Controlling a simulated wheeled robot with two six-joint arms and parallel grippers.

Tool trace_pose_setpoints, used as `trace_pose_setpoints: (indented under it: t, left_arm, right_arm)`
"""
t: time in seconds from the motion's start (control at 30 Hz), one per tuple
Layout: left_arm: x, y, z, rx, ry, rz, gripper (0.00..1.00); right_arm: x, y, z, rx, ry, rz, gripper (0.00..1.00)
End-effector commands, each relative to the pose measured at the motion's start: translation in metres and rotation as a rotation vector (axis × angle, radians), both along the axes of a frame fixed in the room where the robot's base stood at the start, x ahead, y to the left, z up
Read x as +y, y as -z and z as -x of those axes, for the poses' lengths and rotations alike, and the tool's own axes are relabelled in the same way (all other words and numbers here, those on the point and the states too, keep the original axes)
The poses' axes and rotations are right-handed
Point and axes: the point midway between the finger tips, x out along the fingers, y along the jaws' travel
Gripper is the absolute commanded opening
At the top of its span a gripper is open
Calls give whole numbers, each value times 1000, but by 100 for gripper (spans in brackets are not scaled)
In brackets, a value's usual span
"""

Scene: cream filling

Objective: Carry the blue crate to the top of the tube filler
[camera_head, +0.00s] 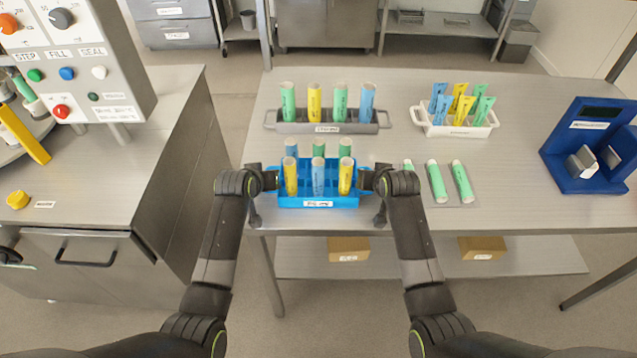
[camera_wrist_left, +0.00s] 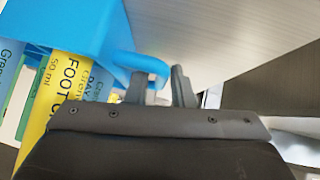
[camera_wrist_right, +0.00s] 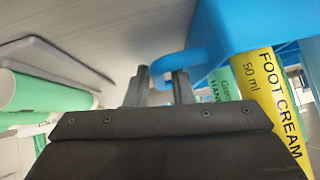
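The blue crate (camera_head: 318,204) is at the front middle of the table and holds several upright yellow, blue and green tubes. My left gripper (camera_head: 266,181) is at its left handle; in the left wrist view the handle (camera_wrist_left: 150,62) runs between the fingers, which look closed on it. My right gripper (camera_head: 369,181) is at the right handle; in the right wrist view that handle (camera_wrist_right: 180,58) sits between the fingers, also apparently held. Whether the crate touches the table is hard to tell. The tube filler (camera_head: 95,60) with STEP, FILL and SEAL buttons stands at the left.
A grey crate of tubes (camera_head: 327,128) stands behind the blue crate, a white crate (camera_head: 455,129) to its right. A blue device (camera_head: 575,180) stands far right. A floor gap separates the table from the left counter (camera_head: 120,160).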

Motion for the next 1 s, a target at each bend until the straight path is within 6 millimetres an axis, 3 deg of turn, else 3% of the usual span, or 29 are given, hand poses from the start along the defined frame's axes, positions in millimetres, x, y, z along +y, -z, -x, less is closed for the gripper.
trace_pose_setpoints:
  t: [0.43,0.63,1.0]
  left_arm:
    - [-1,5,-4,0,0,0,21]
    - [-1,5,-4,0,-1,-1,0]
    - [-1,3,-4,-1,1,-1,0]
  right_arm:
    - [1,5,-4,0,0,0,21]
    - [1,4,-4,0,0,0,0]
    - [1,3,-4,-1,0,0,0]
